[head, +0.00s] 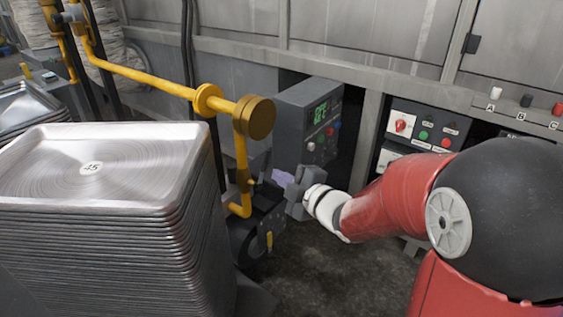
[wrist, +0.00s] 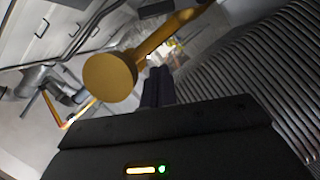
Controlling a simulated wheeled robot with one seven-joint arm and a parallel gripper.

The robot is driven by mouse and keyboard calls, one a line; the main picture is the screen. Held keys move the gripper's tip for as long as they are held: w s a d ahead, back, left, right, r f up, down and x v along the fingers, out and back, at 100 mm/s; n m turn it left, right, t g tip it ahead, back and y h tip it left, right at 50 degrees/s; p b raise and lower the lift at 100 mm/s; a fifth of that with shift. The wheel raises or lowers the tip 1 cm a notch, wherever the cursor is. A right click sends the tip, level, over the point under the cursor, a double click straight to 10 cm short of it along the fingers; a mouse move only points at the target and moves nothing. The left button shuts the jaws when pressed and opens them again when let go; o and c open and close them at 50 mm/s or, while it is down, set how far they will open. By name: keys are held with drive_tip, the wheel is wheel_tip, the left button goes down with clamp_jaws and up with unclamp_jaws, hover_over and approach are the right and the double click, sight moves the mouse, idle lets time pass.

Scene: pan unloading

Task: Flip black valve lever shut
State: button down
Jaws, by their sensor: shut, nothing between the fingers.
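My gripper is shut and empty; its dark fingers (wrist: 158,76) show in the wrist view close to a yellow pipe. In the head view the black gripper body (head: 262,212) is low beside the yellow pipe (head: 241,150), right of the pan stack; its fingertips are hard to make out there. The pipe ends in a round cap (head: 254,118), which also shows in the wrist view (wrist: 110,77). I cannot make out a valve lever on this pipe. A black handle (head: 526,100) stands between a white and a red one on the ledge at far right, well away from my gripper.
A tall stack of metal pans (head: 95,168) stands at left, close to my gripper; its edges fill the wrist view's right side (wrist: 255,80). A grey box (head: 306,120) with a green display and a button panel (head: 424,130) are behind. Some dark floor is clear.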

sight(266, 161)
drive_tip(key=shift+s, duration=0.2)
drive_tip(key=w+a, duration=0.1)
drive_tip(key=w, duration=0.2)
drive_tip(key=w+a+f, duration=0.1)
drive_tip(key=w+a, duration=0.1)
drive_tip(key=w, duration=0.1)
drive_tip(key=w+a+f, duration=0.1)
drive_tip(key=w, duration=0.3)
drive_tip(key=shift+a+f+p, duration=0.2)
drive_tip(key=shift+p, duration=0.1)
drive_tip(key=shift+w+d+f, duration=0.15)
drive_tip(key=shift+w+d, duration=0.05)
drive_tip(key=shift+w, duration=0.1)
drive_tip(key=shift+w, duration=0.1)
